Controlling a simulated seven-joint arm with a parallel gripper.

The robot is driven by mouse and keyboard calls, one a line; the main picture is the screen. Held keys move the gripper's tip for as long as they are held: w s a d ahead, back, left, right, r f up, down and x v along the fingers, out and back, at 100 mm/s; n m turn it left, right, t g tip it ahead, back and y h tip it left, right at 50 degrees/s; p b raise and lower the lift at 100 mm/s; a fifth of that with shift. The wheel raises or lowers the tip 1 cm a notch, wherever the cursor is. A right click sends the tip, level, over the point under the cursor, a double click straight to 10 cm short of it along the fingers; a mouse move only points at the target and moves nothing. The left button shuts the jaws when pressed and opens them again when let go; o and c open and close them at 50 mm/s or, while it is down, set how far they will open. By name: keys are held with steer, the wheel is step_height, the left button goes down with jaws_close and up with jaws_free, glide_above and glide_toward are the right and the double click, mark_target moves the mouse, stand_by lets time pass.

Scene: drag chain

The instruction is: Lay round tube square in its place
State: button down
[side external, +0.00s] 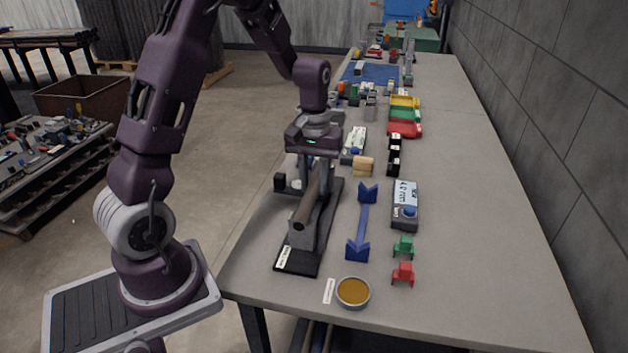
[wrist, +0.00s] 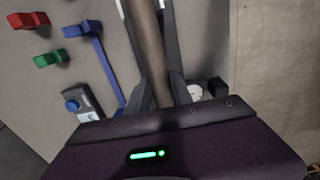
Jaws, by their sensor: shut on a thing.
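The round tube (side external: 309,207) is brown and long. My gripper (side external: 313,184) is shut on it, with fingers pointing down on both sides. The tube's near end lies at the top of a grey block (side external: 302,234) on a black base plate (side external: 297,263) with a white label; I cannot tell whether it touches the block. Its far part is hidden by my fingers. In the wrist view the tube (wrist: 150,45) runs up from between the fingers of my gripper (wrist: 158,92). A blue stand (side external: 362,226) with V-shaped ends stands to the right, apart from the tube.
A grey meter (side external: 404,205), a green clip (side external: 403,247), a red clip (side external: 403,273) and a round amber dish (side external: 353,292) lie to the right and front. Wooden blocks (side external: 363,166) and black pieces (side external: 394,156) stand behind. The table's right side is clear.

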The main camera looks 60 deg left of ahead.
steer(key=c, duration=1.1)
jaws_free()
steer(key=shift+o, duration=0.2)
steer(key=shift+r, duration=0.1)
step_height(320, 180, up, 7)
steer(key=shift+f, duration=0.15)
